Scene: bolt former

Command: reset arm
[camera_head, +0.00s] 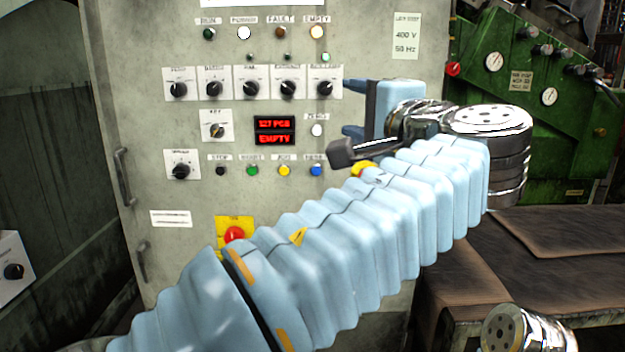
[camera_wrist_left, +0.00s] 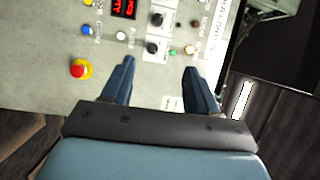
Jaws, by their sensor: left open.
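My left arm, in a pale blue ribbed sleeve, reaches from the bottom left across the head view. My left gripper (camera_head: 347,118) is open and empty, its two blue fingers pointing left in front of the grey control cabinet (camera_head: 135,100). In the left wrist view the gripper (camera_wrist_left: 158,68) shows its fingers spread apart, with panel surface between them and nothing held. The fingers look apart from the panel, though the exact gap cannot be told. My right gripper is not in view.
The cabinet carries several knobs, coloured buttons, a red display (camera_head: 275,131) reading EMPTY, and a red emergency stop (camera_head: 234,234) on yellow. A green machine (camera_head: 560,150) with gauges stands at right, behind a brown-topped table (camera_head: 560,275). Dark panelling (camera_head: 45,150) is at left.

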